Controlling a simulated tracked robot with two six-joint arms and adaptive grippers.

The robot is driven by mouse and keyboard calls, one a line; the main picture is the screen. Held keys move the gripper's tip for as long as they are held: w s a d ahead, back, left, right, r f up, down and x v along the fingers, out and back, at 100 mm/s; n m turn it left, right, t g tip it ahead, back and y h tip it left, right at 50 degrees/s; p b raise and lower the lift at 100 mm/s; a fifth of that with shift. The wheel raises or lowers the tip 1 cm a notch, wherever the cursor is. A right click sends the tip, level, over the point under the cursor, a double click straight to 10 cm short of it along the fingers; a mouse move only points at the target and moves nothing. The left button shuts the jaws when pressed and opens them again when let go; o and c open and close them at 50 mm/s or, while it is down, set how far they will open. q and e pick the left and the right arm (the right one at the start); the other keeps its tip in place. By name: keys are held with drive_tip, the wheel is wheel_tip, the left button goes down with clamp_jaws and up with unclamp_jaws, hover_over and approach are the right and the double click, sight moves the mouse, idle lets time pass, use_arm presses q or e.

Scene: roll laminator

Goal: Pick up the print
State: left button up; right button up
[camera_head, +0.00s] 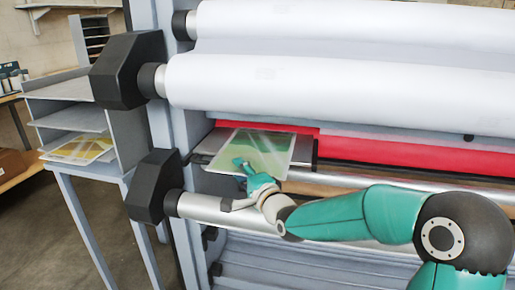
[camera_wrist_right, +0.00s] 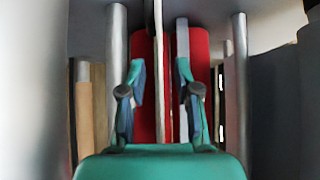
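The print (camera_head: 262,150), a glossy sheet with a green and yellow picture and pale margins, lies on the grey feed table (camera_head: 208,152) of the laminator, its near edge past the table's front. My right gripper (camera_head: 243,167) is at that near edge, with one finger showing over the sheet; the other is hidden. In the right wrist view my right gripper (camera_wrist_right: 157,85) has its fingers apart, with a thin pale edge, seemingly the print (camera_wrist_right: 158,60), between them. I cannot tell if either finger touches it. My left gripper is not in view.
The laminator's big white rolls (camera_head: 330,85) hang above the print, and a red roller (camera_head: 385,150) lies behind. A metal bar (camera_head: 225,211) runs below. At the left stands a grey shelf rack (camera_head: 75,115) holding another print (camera_head: 80,149).

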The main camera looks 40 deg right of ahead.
drive_tip(key=shift+w, duration=0.2)
clamp_jaws()
drive_tip(key=shift+r, duration=0.15)
